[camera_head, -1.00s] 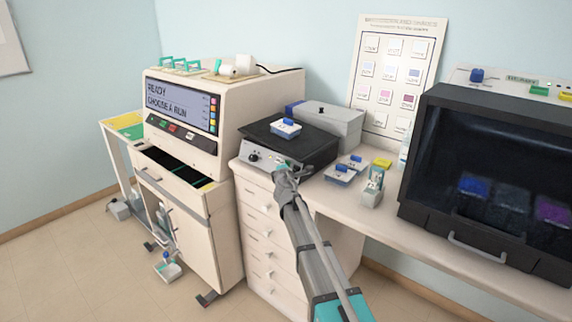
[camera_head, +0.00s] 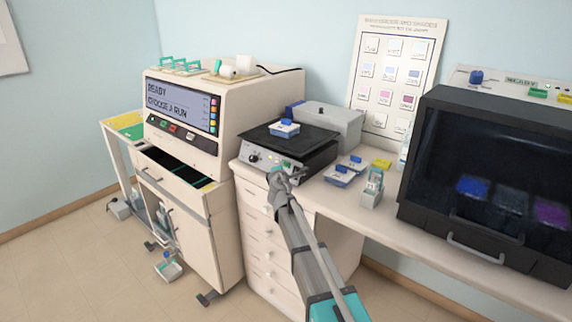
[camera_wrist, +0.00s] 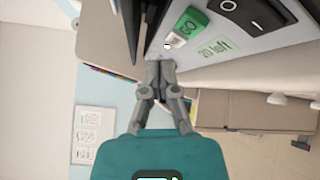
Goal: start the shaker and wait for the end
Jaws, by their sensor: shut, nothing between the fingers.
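The shaker (camera_head: 318,157) stands on the left of the bench, with a black platform on top. A small blue-and-white slide tray (camera_head: 285,129) sits on the platform. In the wrist view the shaker's front panel (camera_wrist: 240,45) carries a green button (camera_wrist: 188,27), a black rocker switch (camera_wrist: 257,12) and a pale green display (camera_wrist: 219,46) that seems to read "20 left". A small white spot shows beside the button. My gripper (camera_head: 276,174) is shut and empty, just in front of the panel. In the wrist view its fingertips (camera_wrist: 160,66) are below the button, apart from it.
Blue-lidded trays (camera_head: 340,175), a yellow block (camera_head: 381,163) and a small holder (camera_head: 372,188) stand right of the shaker. A dark-fronted cabinet (camera_head: 480,190) fills the right. A staining machine (camera_head: 205,150) with an open drawer stands left. A grey box (camera_head: 338,122) is behind the shaker.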

